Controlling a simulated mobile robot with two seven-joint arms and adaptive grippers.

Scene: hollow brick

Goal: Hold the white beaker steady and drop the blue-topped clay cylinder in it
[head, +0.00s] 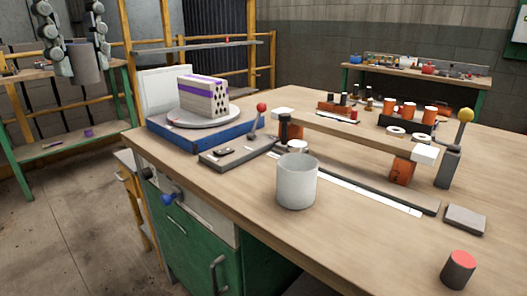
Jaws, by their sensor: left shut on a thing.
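The white beaker (297,184) stands upright near the front edge of the workbench, in the middle of the head view. No gripper touches it. My left gripper (79,58) is at the upper left, high and well to the left of the beaker. It is shut on a plain grey cylinder (88,64), held upright between its fingers. I cannot make out a blue top on this cylinder. A dark grey cylinder with a red top (458,271) stands on the bench at the lower right. My right gripper is not in view.
A blue-based turntable (185,134) carries a hollow brick with purple bands (203,98). Behind the beaker are a red-knobbed lever (259,115), a raised wooden bar (345,132) and a yellow-knobbed post (450,165). The bench is bare between the beaker and red-topped cylinder.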

